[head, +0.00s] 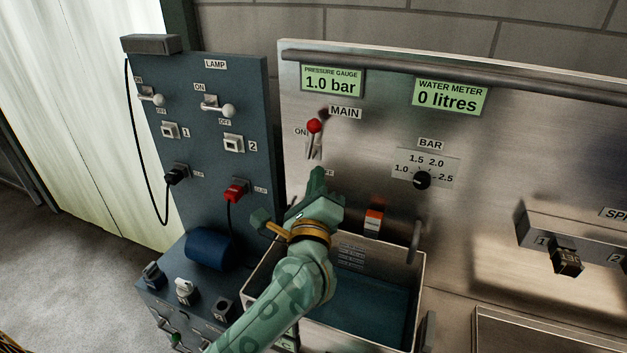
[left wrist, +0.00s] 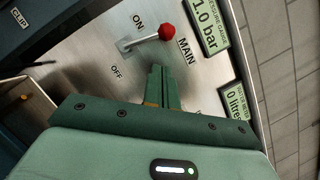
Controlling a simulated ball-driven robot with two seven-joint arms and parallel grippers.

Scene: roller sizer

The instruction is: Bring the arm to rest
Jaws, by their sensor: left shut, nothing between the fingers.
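My left arm comes in from the lower left in the head view. Its gripper (head: 318,180) is shut and empty, in front of the steel panel just below the MAIN lever (head: 314,126). The lever has a red knob and is tilted up toward the ON label. In the left wrist view the shut fingers (left wrist: 158,82) point at the panel, and the red knob (left wrist: 166,32) is beyond their tips, apart from them. My right gripper is not in view.
A pressure gauge (head: 331,81) reads 1.0 bar and a water meter (head: 450,97) reads 0 litres. A BAR dial (head: 422,180) is to the right. An open tank (head: 418,262) stands below my gripper. A dark LAMP panel (head: 205,130) stands left.

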